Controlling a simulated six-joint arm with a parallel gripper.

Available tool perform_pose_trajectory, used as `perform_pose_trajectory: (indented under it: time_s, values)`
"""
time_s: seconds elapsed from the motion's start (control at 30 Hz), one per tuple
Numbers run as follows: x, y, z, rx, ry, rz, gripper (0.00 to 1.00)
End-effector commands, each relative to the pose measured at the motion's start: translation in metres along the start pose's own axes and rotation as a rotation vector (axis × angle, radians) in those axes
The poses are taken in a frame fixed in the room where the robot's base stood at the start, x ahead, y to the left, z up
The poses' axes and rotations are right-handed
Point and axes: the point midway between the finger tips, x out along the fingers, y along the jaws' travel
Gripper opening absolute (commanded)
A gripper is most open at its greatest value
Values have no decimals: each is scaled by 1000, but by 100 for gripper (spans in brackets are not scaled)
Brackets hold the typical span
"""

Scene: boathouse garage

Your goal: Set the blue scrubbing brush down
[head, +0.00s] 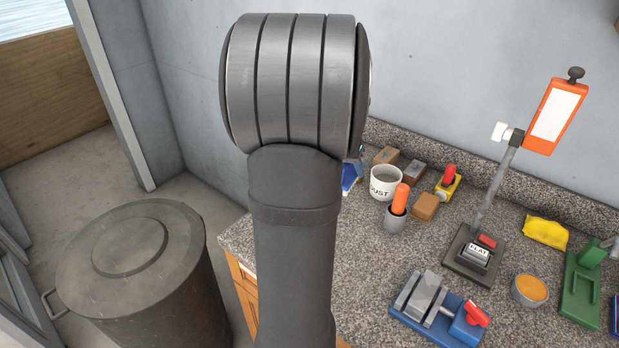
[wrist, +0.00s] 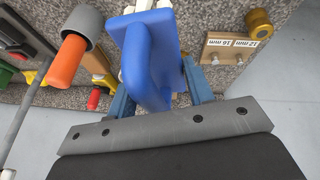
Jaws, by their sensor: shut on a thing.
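In the wrist view my gripper (wrist: 160,82) is shut on the blue scrubbing brush (wrist: 140,50), with one blue-grey finger on each side of its handle. Pale bristles show at the far end of the brush. A bit of blue, probably the brush (head: 349,177), shows in the head view just right of my arm, near the back-left part of the speckled counter (head: 375,285). My arm hides the gripper there. I cannot tell whether the brush touches the counter.
Near the brush stand a white DUST mug (head: 384,187), a grey cup (head: 395,221) with an orange handle, and wooden blocks (head: 425,207). A blue vise (head: 436,310) and a FLAT-marked stand (head: 475,258) are further right. A labelled wooden block (wrist: 231,43) lies close by.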

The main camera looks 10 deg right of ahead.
Motion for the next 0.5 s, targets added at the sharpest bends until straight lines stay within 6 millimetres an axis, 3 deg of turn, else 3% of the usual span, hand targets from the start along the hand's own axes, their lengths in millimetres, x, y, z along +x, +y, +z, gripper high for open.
perform_pose_trajectory:
  time_s: [0.03,0.3,0.37,0.5]
  values:
    - [-6,23,-11,13,3,2,26]
    - [-41,134,-46,18,2,6,26]
    - [-44,157,-46,18,-1,7,26]
    - [-17,201,-23,16,-9,6,26]
